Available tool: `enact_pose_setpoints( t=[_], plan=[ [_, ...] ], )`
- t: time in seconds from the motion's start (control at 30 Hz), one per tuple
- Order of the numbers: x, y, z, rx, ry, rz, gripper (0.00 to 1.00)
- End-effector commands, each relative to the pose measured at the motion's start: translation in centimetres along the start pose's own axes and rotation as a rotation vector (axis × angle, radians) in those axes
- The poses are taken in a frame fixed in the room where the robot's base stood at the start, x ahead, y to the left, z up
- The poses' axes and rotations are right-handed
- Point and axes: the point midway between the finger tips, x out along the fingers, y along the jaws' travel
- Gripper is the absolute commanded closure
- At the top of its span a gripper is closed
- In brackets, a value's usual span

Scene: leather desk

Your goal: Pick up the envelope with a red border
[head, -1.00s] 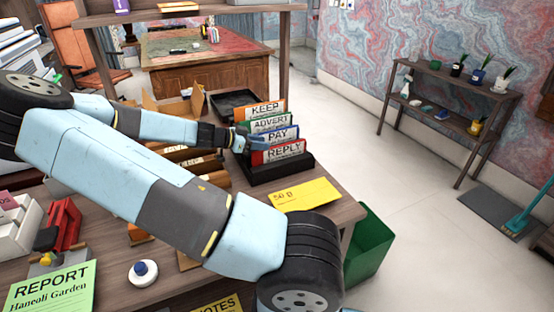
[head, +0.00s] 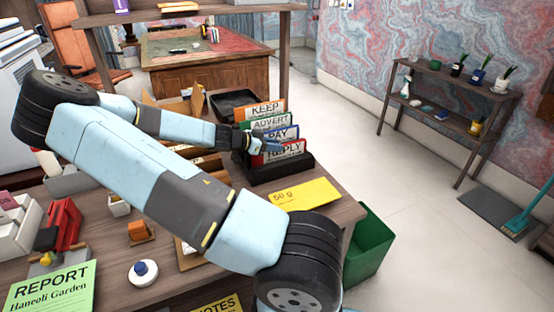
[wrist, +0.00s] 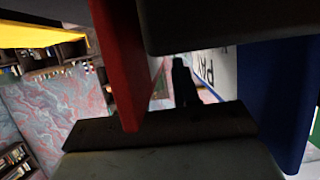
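A black letter sorter (head: 282,173) holds upright dividers marked KEEP, ADVERT, PAY and REPLY. No envelope with a red border can be made out clearly in either view. My gripper (head: 268,146) reaches in from the left between the PAY divider (head: 284,133) and the REPLY divider (head: 283,155). In the wrist view, a red panel (wrist: 122,70) stands left and a blue panel (wrist: 282,90) right of a narrow dark finger (wrist: 184,80). Only one finger shape shows, and I see nothing held.
A yellow "50 g" piece (head: 303,193) lies on the desk in front of the sorter. A green bin (head: 368,245) stands beside the desk. A green REPORT sheet (head: 50,290), a white and blue round item (head: 143,271) and an orange block (head: 139,231) lie at the left.

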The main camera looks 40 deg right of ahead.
Motion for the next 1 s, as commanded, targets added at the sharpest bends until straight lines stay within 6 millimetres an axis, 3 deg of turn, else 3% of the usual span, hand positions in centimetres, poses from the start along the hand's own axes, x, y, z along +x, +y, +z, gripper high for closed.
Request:
enact_pose_setpoints(
  t=[0.3, 1.0],
  plan=[
    [-0.01, 0.01, -0.01, 0.0, 0.0, 0.0, 1.0],
    [-0.3, -0.02, -0.66, 0.001, -0.001, 0.0, 1.0]
  ],
)
